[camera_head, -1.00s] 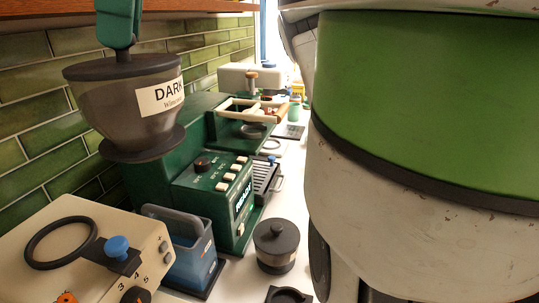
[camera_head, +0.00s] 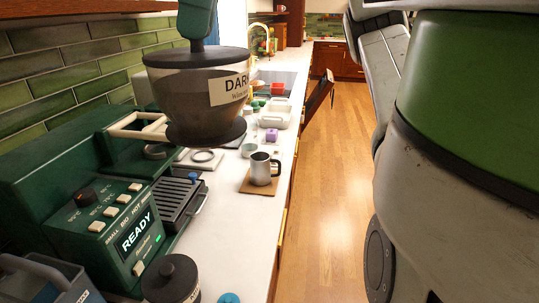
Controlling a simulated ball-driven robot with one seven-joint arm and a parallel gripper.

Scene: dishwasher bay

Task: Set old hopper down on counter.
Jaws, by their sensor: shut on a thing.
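The old hopper (camera_head: 192,95) is a smoky, see-through tapered bowl with a dark lid, a dark base flange and a white label starting "DAR". It hangs upright from my gripper (camera_head: 198,40), which is shut at the top of the lid. The fingertips are too small to see clearly. In the picture the hopper overlaps the right part of the green coffee machine; its base looks above the counter, apart from it. The white counter (camera_head: 232,222) runs away from me along the tiled wall.
The green machine (camera_head: 90,205) reads "READY". A dark lidded canister (camera_head: 172,281) stands in front of it. A steel mug (camera_head: 262,168) stands on a brown coaster. White trays and small items lie farther back. Bare counter shows between canister and mug.

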